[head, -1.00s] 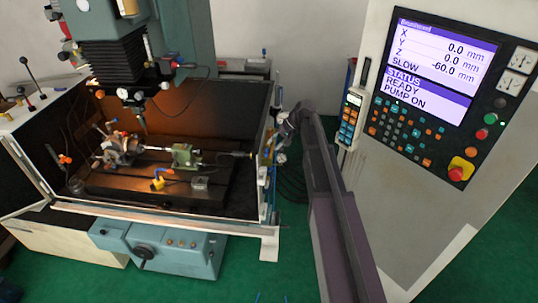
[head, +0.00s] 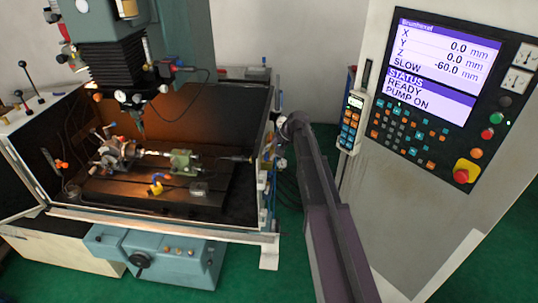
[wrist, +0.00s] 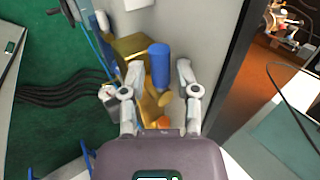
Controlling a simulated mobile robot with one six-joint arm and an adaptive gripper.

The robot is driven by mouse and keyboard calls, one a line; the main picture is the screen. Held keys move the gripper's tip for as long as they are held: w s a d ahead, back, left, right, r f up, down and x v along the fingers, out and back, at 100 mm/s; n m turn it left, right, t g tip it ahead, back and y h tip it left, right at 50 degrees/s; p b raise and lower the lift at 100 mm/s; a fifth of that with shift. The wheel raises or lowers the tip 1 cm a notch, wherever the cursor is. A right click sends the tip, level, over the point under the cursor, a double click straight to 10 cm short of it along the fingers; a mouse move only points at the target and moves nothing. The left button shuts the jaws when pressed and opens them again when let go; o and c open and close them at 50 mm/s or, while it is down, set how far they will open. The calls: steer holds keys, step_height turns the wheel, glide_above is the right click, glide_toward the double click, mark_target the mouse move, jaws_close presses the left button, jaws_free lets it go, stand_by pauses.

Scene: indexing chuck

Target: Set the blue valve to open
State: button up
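The blue valve handle (wrist: 159,65) stands up as a rounded blue bar on a brass valve body (wrist: 136,48) in the wrist view. The brass part is mounted near a pale panel. My gripper (wrist: 160,72) is open, with one finger to the left of the blue handle and one to its right. Small gaps seem to show between the fingers and the handle; I cannot tell whether either touches it. The lower part of the valve is partly hidden by my gripper. In the head view I cannot make out the valve or my fingertips.
Blue tubing (wrist: 95,45) runs left of the valve, and black cables (wrist: 62,92) lie over the green floor. A dark machine wall edge (wrist: 235,75) rises on the right. The machine enclosure (head: 175,222) stands left of my arm, the control panel (head: 440,170) right.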

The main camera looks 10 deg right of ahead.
jaws_close()
steer(key=shift+d+n+g, duration=0.15)
steer(key=shift+n+g, duration=0.15)
steer(key=shift+n, duration=0.1)
steer(key=d+n+g, duration=0.1)
steer(key=n+g, duration=0.1)
steer(key=n, duration=0.1)
steer(key=w+d+n+g, duration=0.1)
steer(key=n+g, duration=0.1)
steer(key=n, duration=0.2)
steer(key=d+n+g+h, duration=0.1)
steer(key=n+g, duration=0.1)
steer(key=n, duration=0.2)
steer(key=shift+w+d, duration=0.2)
steer(key=shift+w, duration=0.2)
steer(key=shift+o, duration=0.2)
jaws_free()
